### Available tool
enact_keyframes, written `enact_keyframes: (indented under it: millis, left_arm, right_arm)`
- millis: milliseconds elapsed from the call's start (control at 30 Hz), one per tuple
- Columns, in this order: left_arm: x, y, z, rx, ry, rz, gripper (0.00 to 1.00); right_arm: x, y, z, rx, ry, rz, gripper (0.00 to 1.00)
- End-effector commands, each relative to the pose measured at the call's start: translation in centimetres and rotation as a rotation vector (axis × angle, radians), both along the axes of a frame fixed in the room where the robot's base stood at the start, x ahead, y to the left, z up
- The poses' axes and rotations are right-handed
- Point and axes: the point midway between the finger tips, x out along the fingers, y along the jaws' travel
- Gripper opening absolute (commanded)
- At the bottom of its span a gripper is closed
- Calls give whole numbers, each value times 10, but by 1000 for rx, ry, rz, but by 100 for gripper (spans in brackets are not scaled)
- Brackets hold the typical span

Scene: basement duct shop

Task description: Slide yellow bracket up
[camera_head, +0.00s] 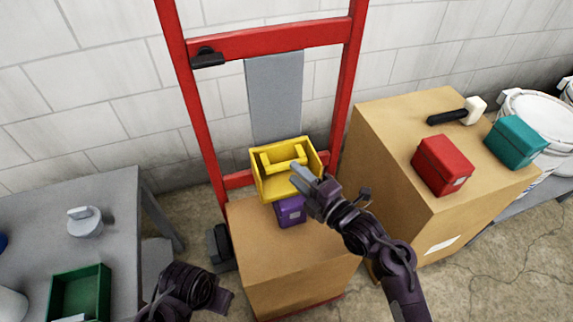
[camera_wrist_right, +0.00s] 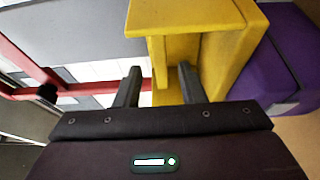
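The yellow bracket (camera_head: 285,182) is a shallow open box shape with a raised grip bar. It sits against the grey vertical plate (camera_head: 274,98) on the red frame, and it also fills the upper middle of the wrist view (camera_wrist_right: 226,60). My right gripper (camera_head: 301,179) is at the bracket's front right. In the wrist view its two fingers (camera_wrist_right: 160,85) are apart, with yellow bar showing between and behind them; contact cannot be told. My left arm (camera_head: 185,290) shows dark at the bottom left; its finger opening cannot be made out.
A purple box (camera_head: 290,212) stands on a cardboard carton (camera_head: 285,255) just below the bracket. The red upright frame (camera_head: 190,90) carries a black clip. A taller carton (camera_head: 400,130) at right holds a red box, teal box and mallet. A grey table (camera_head: 120,215) is at left.

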Motion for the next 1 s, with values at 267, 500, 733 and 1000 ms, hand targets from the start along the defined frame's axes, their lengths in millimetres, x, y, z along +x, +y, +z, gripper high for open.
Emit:
enact_keyframes:
  millis: [267, 500, 733, 1000]
  left_arm:
    - [1, -3, 1, -7, -15, -7, 38]
    - [2, -4, 1, -10, -22, -9, 38]
    - [2, -4, 1, -10, -23, -9, 38]
    - [2, -4, 1, -10, -22, -9, 38]
  right_arm:
    - [30, 26, 0, 2, 2, -2, 36]
    - [36, 30, -1, 0, 4, -1, 36]
    - [36, 30, -1, 0, 4, -2, 25]
    - [36, 30, -1, 0, 4, -2, 0]
